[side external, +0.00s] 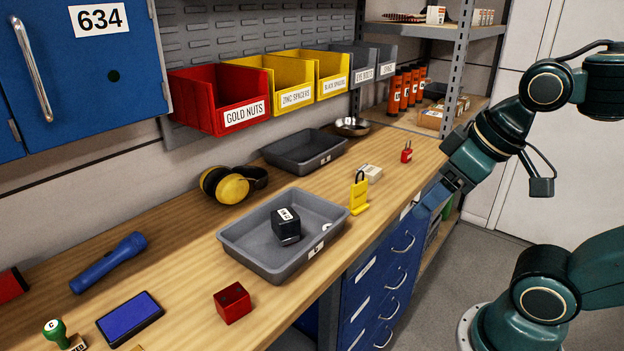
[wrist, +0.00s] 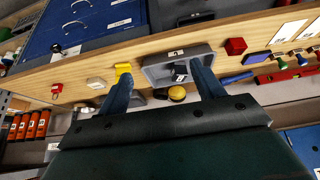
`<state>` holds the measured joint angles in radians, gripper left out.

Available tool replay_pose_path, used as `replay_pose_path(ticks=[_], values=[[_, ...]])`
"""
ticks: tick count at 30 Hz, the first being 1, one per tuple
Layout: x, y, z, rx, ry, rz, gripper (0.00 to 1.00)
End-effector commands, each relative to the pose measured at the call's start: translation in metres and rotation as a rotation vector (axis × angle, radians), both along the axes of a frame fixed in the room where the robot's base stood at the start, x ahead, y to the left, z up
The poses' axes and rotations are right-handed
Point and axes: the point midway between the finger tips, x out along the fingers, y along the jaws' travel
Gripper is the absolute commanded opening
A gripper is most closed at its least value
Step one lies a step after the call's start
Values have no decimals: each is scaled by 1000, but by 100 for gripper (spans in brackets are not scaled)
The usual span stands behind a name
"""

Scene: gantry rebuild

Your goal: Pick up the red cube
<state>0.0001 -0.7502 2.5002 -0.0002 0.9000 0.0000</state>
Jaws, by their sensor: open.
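The red cube (side external: 232,302) sits on the wooden bench near its front edge, in front of the grey tray. In the wrist view the red cube (wrist: 236,46) is right of the tray, beyond my right-hand finger. My gripper (wrist: 160,72) is open, with nothing between its two fingers. In the side external view my gripper (side external: 451,182) hangs off the bench's front edge at the right, well away from the cube.
A grey tray (side external: 237,244) holding a black block (side external: 287,226) stands near the cube. Bare bench borders the cube.

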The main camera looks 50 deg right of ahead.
Motion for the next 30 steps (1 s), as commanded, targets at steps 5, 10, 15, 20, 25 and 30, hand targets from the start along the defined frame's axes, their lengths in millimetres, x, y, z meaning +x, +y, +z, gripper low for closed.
replay_pose_path(ticks=[5,10,15,20,25,30], values=[[0,0,0,0,0,0,67],[0,0,0,0,0,0,63],[0,0,0,0,0,0,62],[1,0,0,-1,1,4,62],[9,4,3,-9,11,46,62],[28,16,8,-27,32,156,62]])
